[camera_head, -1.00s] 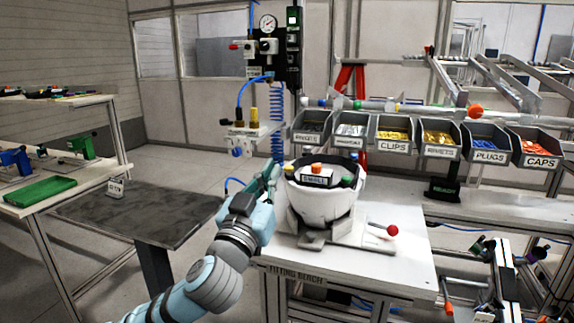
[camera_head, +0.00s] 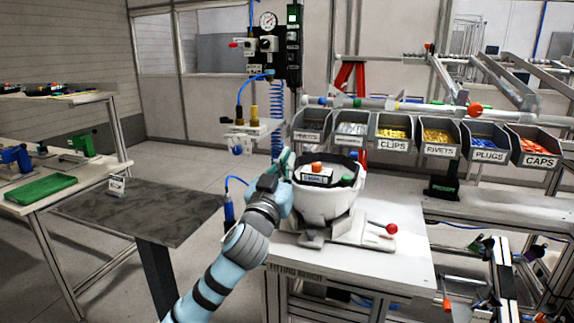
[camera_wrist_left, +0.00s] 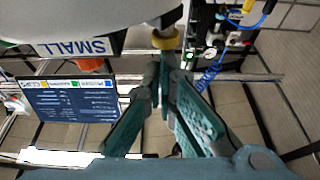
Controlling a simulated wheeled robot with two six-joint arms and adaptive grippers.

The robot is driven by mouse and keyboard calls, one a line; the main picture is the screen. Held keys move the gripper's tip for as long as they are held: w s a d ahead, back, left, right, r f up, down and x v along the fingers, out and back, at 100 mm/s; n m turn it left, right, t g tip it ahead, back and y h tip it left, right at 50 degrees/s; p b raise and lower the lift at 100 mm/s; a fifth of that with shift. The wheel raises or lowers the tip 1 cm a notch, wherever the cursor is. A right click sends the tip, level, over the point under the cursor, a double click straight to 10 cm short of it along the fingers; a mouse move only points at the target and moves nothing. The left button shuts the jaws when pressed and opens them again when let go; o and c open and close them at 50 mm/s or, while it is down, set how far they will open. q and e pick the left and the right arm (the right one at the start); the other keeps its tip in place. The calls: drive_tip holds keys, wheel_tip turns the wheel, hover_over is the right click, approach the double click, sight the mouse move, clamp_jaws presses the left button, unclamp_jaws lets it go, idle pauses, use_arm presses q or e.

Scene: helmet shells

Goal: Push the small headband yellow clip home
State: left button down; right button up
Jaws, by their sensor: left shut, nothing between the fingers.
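A white helmet shell (camera_head: 322,203) stands on a holder on the fitting bench, with a dark headband and a block labelled SMALL (camera_head: 317,178) inside its rim. In the left wrist view, the underside of a pale rounded body (camera_wrist_left: 75,15) and the SMALL label (camera_wrist_left: 85,47) fill the upper left. A small yellow clip (camera_wrist_left: 164,39) shows at the top middle there. My left gripper (camera_head: 286,160) is shut and empty at the left rim of the shell. In the wrist view its fingertips (camera_wrist_left: 164,62) lie just below the clip; contact cannot be told. My right gripper is not in view.
A row of labelled bins, including the clips bin (camera_head: 392,146), stands behind the bench. A red-knobbed lever (camera_head: 391,229) sits right of the holder. A blue-handled tool (camera_head: 228,208) hangs left of the bench. The dark side table (camera_head: 140,210) is mostly bare.

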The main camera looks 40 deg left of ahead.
use_arm(q)
drive_tip(key=shift+s+d+f+b, duration=0.1)
drive_tip(key=shift+f+b, duration=0.4)
drive_tip(key=shift+f, duration=0.05)
drive_tip(key=shift+s+d+f+b, duration=0.1)
drive_tip(key=shift+f+b, duration=0.35)
drive_tip(key=shift+f, duration=0.05)
wheel_tip(320, 180, up, 5)
drive_tip(key=p, duration=0.5)
drive_tip(key=b+v, duration=0.2)
drive_tip(key=v, duration=0.8)
drive_tip(key=shift+f+b, duration=0.25)
drive_tip(key=shift+b, duration=0.05)
drive_tip(key=shift+d, duration=0.15)
